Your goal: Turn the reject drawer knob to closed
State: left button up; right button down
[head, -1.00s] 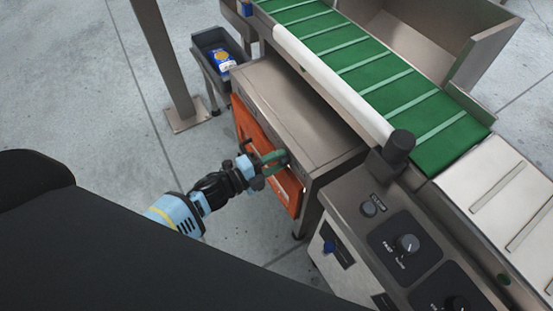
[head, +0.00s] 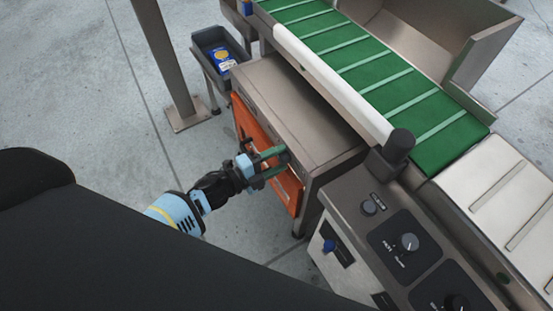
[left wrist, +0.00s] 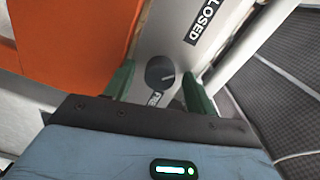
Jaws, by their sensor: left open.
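The reject drawer's orange front (head: 250,128) is set in the side of a steel cabinet (head: 300,105). It also shows in the left wrist view (left wrist: 70,30). The dark round knob (left wrist: 160,72) with a pale pointer line sits on a grey plate beside the orange front. A CLOSED label (left wrist: 206,20) is on the plate, up and right of the knob; another label is partly hidden below it. My left gripper (head: 278,161) is open at the plate, its green fingers on either side of the knob with visible gaps. In the head view the gripper hides the knob.
A control panel with a speed dial (head: 408,243) and a blue button (head: 329,246) stands to the right. The green conveyor (head: 375,80) runs above the cabinet. A grey bin (head: 213,48) with a blue packet and a steel post (head: 165,60) stand behind. The floor at left is clear.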

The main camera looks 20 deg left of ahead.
pick_arm(q)
jog(key=v, duration=0.7)
jog(key=shift+s+a, duration=0.25)
jog(key=shift+s, duration=0.1)
pick_arm(e)
jog(key=shift+s+a+r, duration=0.15)
jog(key=shift+s, duration=0.25)
jog(key=shift+w, duration=0.3)
